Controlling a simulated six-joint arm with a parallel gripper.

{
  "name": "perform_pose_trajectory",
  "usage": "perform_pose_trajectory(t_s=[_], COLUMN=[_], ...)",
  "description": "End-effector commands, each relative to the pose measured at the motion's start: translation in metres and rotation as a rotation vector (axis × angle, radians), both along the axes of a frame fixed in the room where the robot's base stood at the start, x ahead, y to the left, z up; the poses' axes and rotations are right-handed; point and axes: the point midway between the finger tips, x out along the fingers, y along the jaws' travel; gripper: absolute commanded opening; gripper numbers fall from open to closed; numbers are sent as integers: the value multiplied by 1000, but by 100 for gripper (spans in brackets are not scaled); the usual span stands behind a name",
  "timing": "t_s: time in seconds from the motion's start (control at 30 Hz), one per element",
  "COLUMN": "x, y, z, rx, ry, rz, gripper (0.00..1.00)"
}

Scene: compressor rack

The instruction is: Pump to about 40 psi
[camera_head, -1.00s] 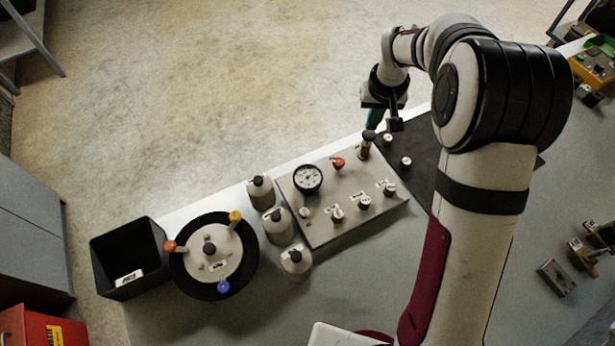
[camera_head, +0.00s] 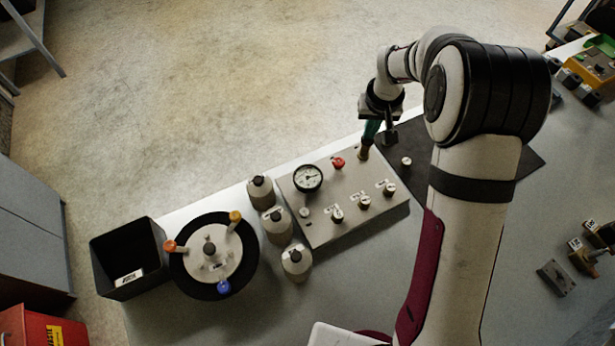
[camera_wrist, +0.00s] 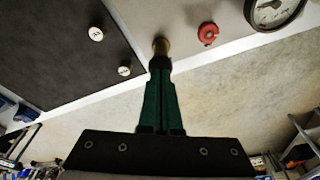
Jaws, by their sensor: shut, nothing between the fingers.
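The grey compressor panel (camera_head: 325,215) lies on the bench. Its round white gauge (camera_head: 308,178) is at the far left of the panel; the needle is too small to read surely. The gauge is cut off at the top right of the wrist view (camera_wrist: 272,12). A brass pump post (camera_head: 363,153) stands at the panel's far right corner. My gripper (camera_head: 368,143) has green fingers, closed together with nothing held, pointing down at the top of this post. In the wrist view the fingertips (camera_wrist: 160,64) overlap the brass post (camera_wrist: 160,46); the post's dark top is hidden, and contact is unclear.
A red knob (camera_head: 338,162) sits between gauge and post. Several labelled knobs line the panel's near side. Bottles (camera_head: 277,226), a round fixture with coloured knobs (camera_head: 212,255) and a black bin (camera_head: 128,258) stand left. A dark mat (camera_head: 430,160) lies right.

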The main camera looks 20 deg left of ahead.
Motion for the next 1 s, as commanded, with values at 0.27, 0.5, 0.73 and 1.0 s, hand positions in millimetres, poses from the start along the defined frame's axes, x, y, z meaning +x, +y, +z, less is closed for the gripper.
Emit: perform_pose_trajectory(t_s=[0.27, 0.5, 0.73, 1.0], x=[0, 0, 0, 0], y=[0, 0, 0, 0], z=[4, 27, 33, 33], rx=[0, 0, -1, 0], ry=[1, 0, 2, 1], rz=[-1, -1, 0, -1], gripper=[0, 0, 0, 0])
